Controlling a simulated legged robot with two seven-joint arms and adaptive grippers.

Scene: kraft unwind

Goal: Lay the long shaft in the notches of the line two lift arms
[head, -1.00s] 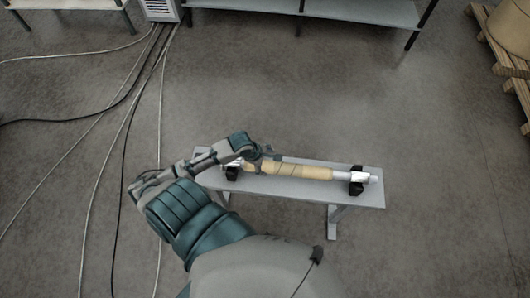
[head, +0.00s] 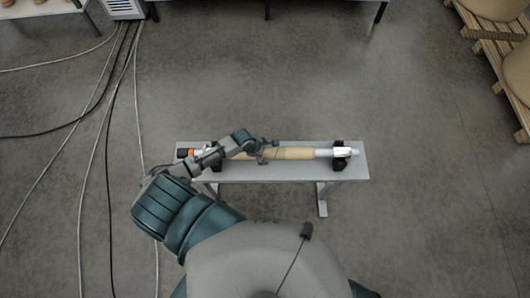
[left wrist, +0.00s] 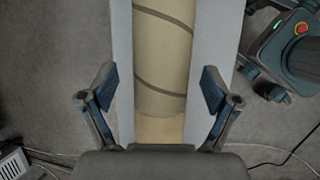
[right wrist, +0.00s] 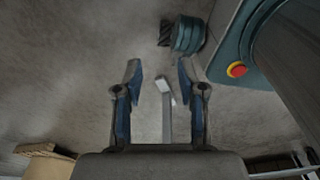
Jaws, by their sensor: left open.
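The long shaft (head: 323,153) lies along a narrow grey bench (head: 352,171), with bright metal ends and a tan sleeve (head: 295,153) in the middle. A black rest (head: 340,163) holds it near the right end; my arm partly covers the left part. My left gripper (head: 268,152) is over the sleeve. In the left wrist view (left wrist: 158,85) it is open, its fingers apart on both sides of the sleeve (left wrist: 160,60), not touching it. My right gripper (right wrist: 160,72) is open and empty in the right wrist view. The line two lift arms are not in view.
Cables (head: 113,120) run over the floor on the left. A shelf or table edge and a white cabinet (head: 125,8) stand at the far side. A wooden pallet (head: 490,45) with rolls is at the upper right. The floor behind the bench is clear.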

